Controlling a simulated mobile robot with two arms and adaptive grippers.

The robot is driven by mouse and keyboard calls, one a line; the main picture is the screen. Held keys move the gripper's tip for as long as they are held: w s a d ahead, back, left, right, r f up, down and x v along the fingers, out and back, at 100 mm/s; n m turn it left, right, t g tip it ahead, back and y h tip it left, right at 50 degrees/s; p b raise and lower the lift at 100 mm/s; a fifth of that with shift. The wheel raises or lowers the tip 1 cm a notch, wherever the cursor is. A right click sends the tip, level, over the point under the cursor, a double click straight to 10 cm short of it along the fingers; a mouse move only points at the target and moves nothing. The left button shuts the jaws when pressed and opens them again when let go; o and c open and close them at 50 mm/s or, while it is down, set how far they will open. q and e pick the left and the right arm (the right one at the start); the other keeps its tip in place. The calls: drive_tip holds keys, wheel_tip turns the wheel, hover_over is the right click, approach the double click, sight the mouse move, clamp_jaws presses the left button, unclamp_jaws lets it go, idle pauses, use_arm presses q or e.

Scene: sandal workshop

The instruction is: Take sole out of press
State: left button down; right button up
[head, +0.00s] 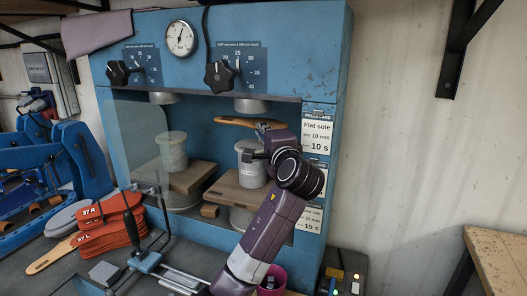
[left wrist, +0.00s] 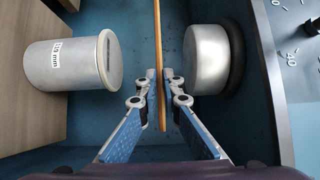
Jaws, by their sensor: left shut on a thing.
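The blue press (head: 325,60) fills the middle of the head view, with two bays, each with a ram above and a wooden block below. A thin tan sole (head: 234,121) lies level in the right bay, between the upper ram (head: 252,104) and the grey cylinder (head: 250,170). My left gripper (head: 262,132) reaches in at the right of this bay and is shut on the sole's near end. In the left wrist view the sole (left wrist: 157,60) stands edge-on between the fingers (left wrist: 160,105), apart from the cylinder and the ram. My right gripper is out of view.
A clear shield (head: 140,135) stands before the left bay. Orange soles (head: 108,225) lie on the bench at left, beside blue racks (head: 80,155). A pink cup (head: 272,280) stands below my arm.

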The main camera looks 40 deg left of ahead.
use_arm(q)
drive_tip(key=s+d+b, duration=0.1)
drive_tip(key=s+d, duration=0.1)
drive_tip(key=s, duration=0.7)
drive_tip(key=s+d+b, duration=0.2)
drive_tip(key=s, duration=0.7)
drive_tip(key=shift+d+f, duration=0.3)
